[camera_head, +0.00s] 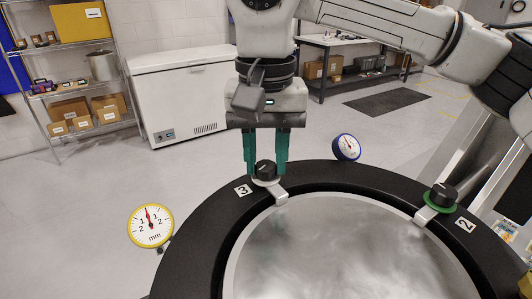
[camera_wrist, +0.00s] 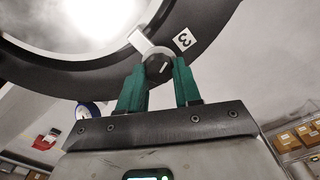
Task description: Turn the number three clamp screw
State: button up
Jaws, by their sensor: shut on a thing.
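The number three clamp screw (camera_head: 265,170) is a black knob on a pale clamp at the far rim of the black ring fixture (camera_head: 200,235). A white label with a 3 (camera_head: 243,190) lies beside it. My gripper (camera_head: 266,168) points down with its green fingers on either side of this knob, shut on it. In the wrist view the knob (camera_wrist: 158,68) shows between the fingertips, with a pale line on its top. A second black knob (camera_head: 441,194) on a green base stands at the right, by a label 2 (camera_head: 465,225).
A yellow dial gauge (camera_head: 151,226) stands at the ring's left edge and a blue one (camera_head: 346,147) just behind the ring, right of my gripper. A round mirror (camera_head: 345,255) fills the ring. A white chest freezer (camera_head: 185,95) and shelves stand far behind on open floor.

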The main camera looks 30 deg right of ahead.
aim_at(266, 163)
jog(key=shift+r, duration=0.1)
dwell(0.4)
jog(key=o, duration=1)
jog(key=shift+o, duration=0.2)
notch_tip(266, 163, up, 11)
jog(key=shift+b, duration=0.3)
jog(key=shift+f, duration=0.2)
